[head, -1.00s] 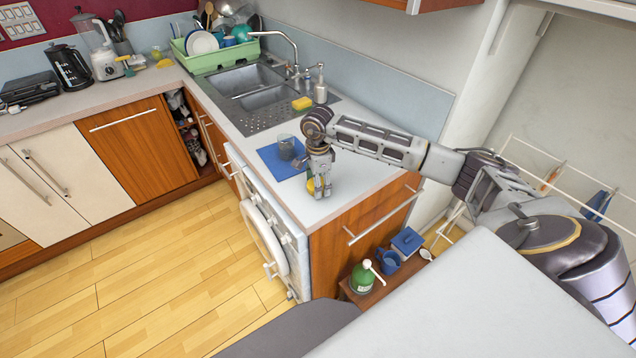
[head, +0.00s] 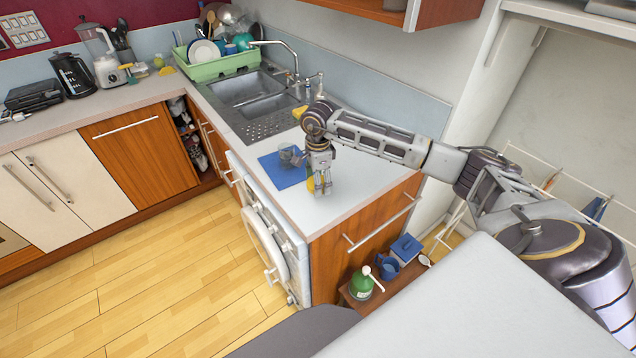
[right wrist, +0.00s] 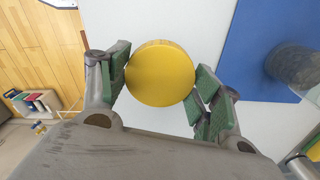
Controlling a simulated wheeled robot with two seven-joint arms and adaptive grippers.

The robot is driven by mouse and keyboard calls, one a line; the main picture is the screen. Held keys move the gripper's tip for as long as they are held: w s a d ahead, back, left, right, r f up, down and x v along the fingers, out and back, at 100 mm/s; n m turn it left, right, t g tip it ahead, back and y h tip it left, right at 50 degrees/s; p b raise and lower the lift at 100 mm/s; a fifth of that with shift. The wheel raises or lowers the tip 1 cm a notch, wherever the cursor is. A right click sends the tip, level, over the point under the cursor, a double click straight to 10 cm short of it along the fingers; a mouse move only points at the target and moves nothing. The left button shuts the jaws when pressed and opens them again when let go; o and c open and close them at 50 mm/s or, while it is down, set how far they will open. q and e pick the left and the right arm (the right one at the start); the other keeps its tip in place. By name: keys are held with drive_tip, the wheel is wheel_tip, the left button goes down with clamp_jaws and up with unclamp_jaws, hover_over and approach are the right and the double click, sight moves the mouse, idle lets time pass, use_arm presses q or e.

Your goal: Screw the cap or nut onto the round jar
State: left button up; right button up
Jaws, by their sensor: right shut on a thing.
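My right gripper (head: 322,188) points down over the counter near its front corner. In the right wrist view, its green-padded fingers (right wrist: 160,85) are shut on a round yellow cap (right wrist: 160,72), seen flat side on. A bit of the yellow cap (head: 310,184) shows beside the fingers in the head view. What is under the cap is hidden. A clear round jar (head: 291,156) stands on a blue mat (head: 284,175), behind and left of the gripper; the jar (right wrist: 295,66) is at the right in the wrist view. My left gripper is not in view.
The sink (head: 246,88) and green dish rack (head: 218,65) are farther back. A yellow sponge (head: 298,111) lies by the sink, partly behind my arm. Bare counter (head: 350,180) lies right of the gripper. A green bottle (head: 361,283) stands on a low shelf below.

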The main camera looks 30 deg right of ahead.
drive_tip(key=shift+r, duration=0.55)
drive_tip(key=shift+w, duration=0.1)
